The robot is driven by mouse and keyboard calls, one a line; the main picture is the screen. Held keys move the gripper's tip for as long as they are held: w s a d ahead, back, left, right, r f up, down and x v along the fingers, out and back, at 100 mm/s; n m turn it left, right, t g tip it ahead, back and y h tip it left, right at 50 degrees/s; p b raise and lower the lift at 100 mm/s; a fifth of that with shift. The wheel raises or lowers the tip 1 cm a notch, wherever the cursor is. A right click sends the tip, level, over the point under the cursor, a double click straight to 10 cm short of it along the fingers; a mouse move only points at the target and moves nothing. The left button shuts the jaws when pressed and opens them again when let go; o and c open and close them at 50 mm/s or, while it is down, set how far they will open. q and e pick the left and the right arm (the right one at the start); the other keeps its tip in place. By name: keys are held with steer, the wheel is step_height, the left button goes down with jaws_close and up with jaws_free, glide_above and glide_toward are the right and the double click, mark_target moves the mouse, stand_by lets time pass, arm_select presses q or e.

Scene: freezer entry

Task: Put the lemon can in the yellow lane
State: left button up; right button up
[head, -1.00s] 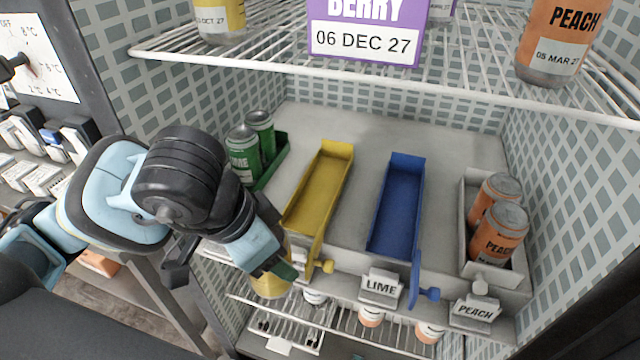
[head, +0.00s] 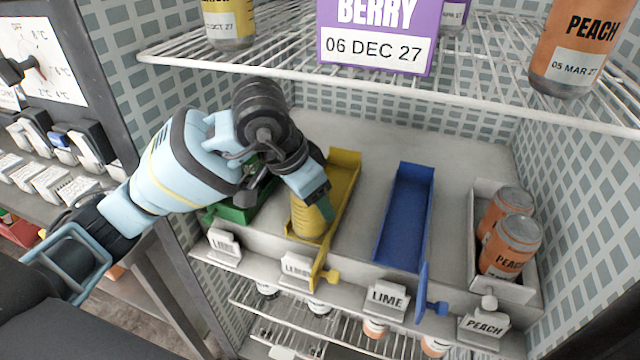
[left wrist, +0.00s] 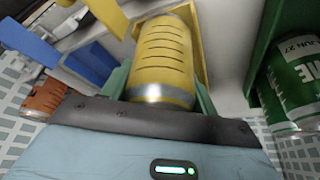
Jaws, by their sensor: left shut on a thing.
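My left gripper (head: 318,198) is shut on the yellow lemon can (head: 307,219). The can is at the front part of the yellow lane (head: 343,178), upright or nearly so; I cannot tell whether its base touches the lane floor. In the left wrist view the can (left wrist: 163,56) sits between the green fingertips, with the yellow lane (left wrist: 190,20) around and behind it. The yellow gate (head: 319,270) stands at the lane's front end. My right gripper is not in view.
The green lane (head: 238,213) is left of the yellow one, its cans hidden by my arm; a lime can (left wrist: 292,85) shows in the wrist view. The blue lane (head: 406,210) is empty. A wire shelf (head: 460,92) runs above.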

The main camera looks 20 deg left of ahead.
arm_select(q)
steer(key=shift+w+d+p, duration=0.15)
steer(key=shift+w+p, duration=0.15)
steer(key=shift+w, duration=1.6)
steer(key=shift+f, duration=0.2)
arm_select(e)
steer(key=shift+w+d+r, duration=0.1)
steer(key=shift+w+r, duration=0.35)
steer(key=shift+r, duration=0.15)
arm_select(q)
steer(key=shift+f, duration=0.15)
steer(key=shift+f, duration=0.15)
steer(key=o, duration=1.2)
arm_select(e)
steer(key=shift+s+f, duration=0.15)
